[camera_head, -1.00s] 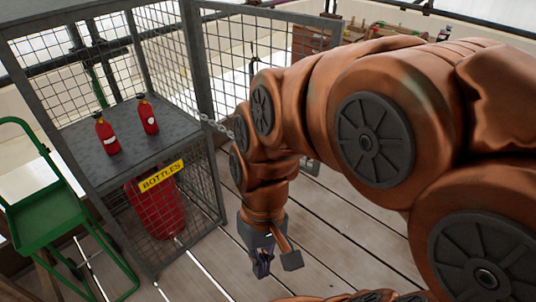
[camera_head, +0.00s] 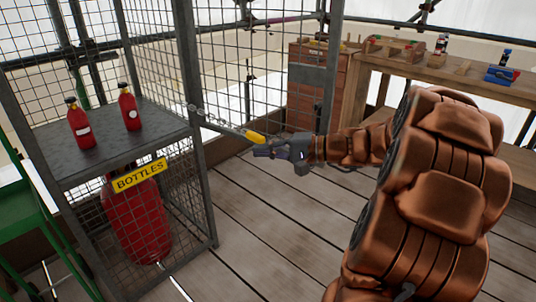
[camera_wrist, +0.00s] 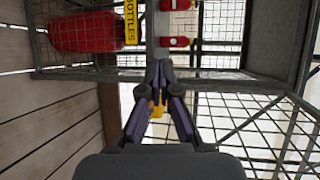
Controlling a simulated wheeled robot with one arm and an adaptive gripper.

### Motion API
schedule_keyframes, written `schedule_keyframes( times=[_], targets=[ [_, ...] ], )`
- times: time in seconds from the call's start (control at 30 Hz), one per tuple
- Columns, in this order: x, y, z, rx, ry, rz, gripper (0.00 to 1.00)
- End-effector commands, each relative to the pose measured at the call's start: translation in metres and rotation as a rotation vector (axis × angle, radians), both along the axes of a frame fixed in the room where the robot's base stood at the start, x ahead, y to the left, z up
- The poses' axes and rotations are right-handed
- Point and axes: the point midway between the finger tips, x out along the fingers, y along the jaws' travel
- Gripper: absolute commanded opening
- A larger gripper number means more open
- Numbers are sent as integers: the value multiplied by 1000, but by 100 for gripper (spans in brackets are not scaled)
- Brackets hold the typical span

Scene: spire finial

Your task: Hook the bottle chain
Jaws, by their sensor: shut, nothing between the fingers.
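The grey link chain (camera_head: 213,119) runs from near the cage's front right post (camera_head: 190,75) down to a yellow end piece (camera_head: 255,137). My gripper (camera_head: 258,152) is shut, just below and beside that yellow piece in the head view; whether they touch cannot be told. In the wrist view, the shut fingertips (camera_wrist: 159,64) point toward the cage, and a yellow patch (camera_wrist: 158,109) shows through the gap behind them. Two small red bottles (camera_head: 80,124) (camera_head: 129,107) stand on the cage shelf (camera_head: 110,150). A large red cylinder (camera_head: 138,215) stands behind mesh under the yellow BOTTLES sign (camera_head: 141,177).
A mesh panel (camera_head: 240,55) stands behind the chain. A brick pillar (camera_head: 305,100) and a wooden bench (camera_head: 440,72) with small items are at the back right. A green trolley (camera_head: 25,215) is at the left. The plank floor (camera_head: 260,225) in the middle is clear.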

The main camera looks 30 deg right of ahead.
Motion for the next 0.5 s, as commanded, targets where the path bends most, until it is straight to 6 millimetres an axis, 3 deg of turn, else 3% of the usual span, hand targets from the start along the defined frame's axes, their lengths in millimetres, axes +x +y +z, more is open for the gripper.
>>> schedule_keyframes(
  times=[0.03,0.1,0.2,0.33,0.5],
  targets=[
    [1,-28,-16,21,-36,-60,0],
    [1,-60,-18,38,-86,-127,0],
    [-1,-92,-19,50,-138,-196,0],
    [-3,-113,-18,55,-171,-241,0],
    [-4,-117,-16,55,-177,-249,0]
  ],
)
